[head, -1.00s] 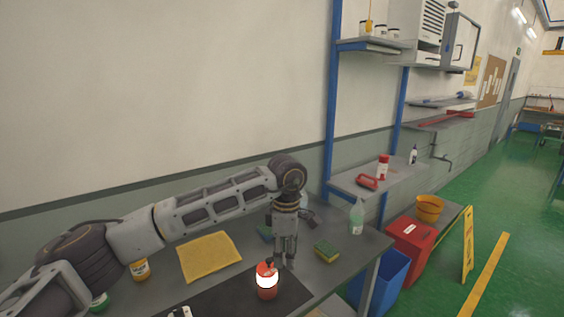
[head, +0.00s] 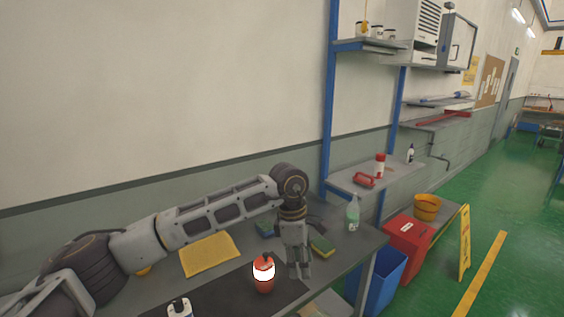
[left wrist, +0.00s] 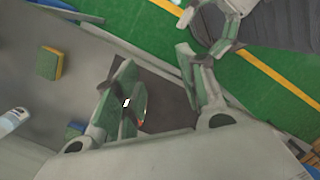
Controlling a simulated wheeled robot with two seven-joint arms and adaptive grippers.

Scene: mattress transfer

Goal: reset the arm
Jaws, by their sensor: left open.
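My left arm (head: 225,212) reaches in from the left over the grey workbench (head: 345,262). My left gripper (head: 298,272) points down, open and empty, just right of a red bottle with a white band (head: 264,274). In the left wrist view the open fingers (left wrist: 160,75) spread over the bench edge, and part of the bottle (left wrist: 141,112) shows beside one finger. A grey jointed part at the upper right of that view may be my right gripper (left wrist: 215,35); its jaw state is unclear. The head view does not show it.
A yellow cloth (head: 209,254), a green-yellow sponge (head: 321,247), another sponge (head: 265,229) and a clear bottle (head: 353,213) are on the bench. A dark mat (head: 225,298) lies under the red bottle. A blue bin (head: 384,277) and red box (head: 409,240) stand right of the bench.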

